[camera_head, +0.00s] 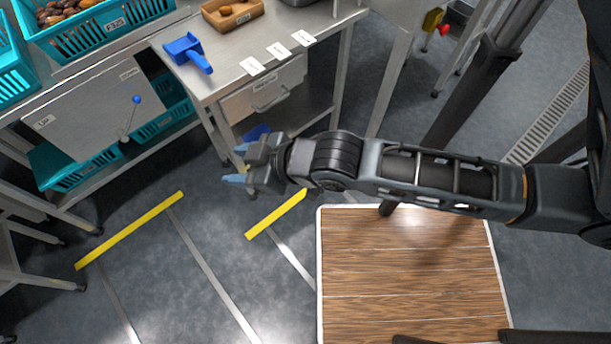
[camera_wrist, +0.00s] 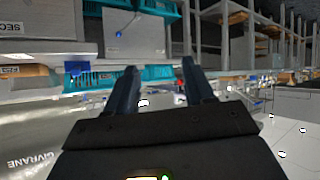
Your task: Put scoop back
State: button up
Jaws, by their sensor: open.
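A blue scoop (camera_head: 184,48) lies on the steel table (camera_head: 235,38), near its left end, with its handle pointing toward the table's front edge. My gripper (camera_head: 246,155) is open and empty, in front of the table and apart from the scoop. Its two blue-tipped fingers are spread. In the wrist view the fingers of my gripper (camera_wrist: 160,82) stand apart with nothing between them. A small blue shape shows left of them there, but I cannot tell whether it is the scoop.
Teal crates (camera_head: 97,36) of dates stand at the upper left. A wooden tray (camera_head: 232,12) and white label cards (camera_head: 277,50) are on the table. A blue-knobbed lever (camera_head: 131,118) is left of it.

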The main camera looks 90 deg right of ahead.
jog(key=s+a+r+n+t+y, duration=0.2)
jog(key=s+a+r+t+y, duration=0.1)
jog(key=s+a+r, duration=0.6)
notch_tip(320, 180, up, 4)
jog(key=s+t, duration=0.1)
jog(key=s, duration=0.2)
jog(key=shift+a+y, duration=0.3)
jog(key=shift+a, duration=0.1)
jog(key=shift+f, duration=0.15)
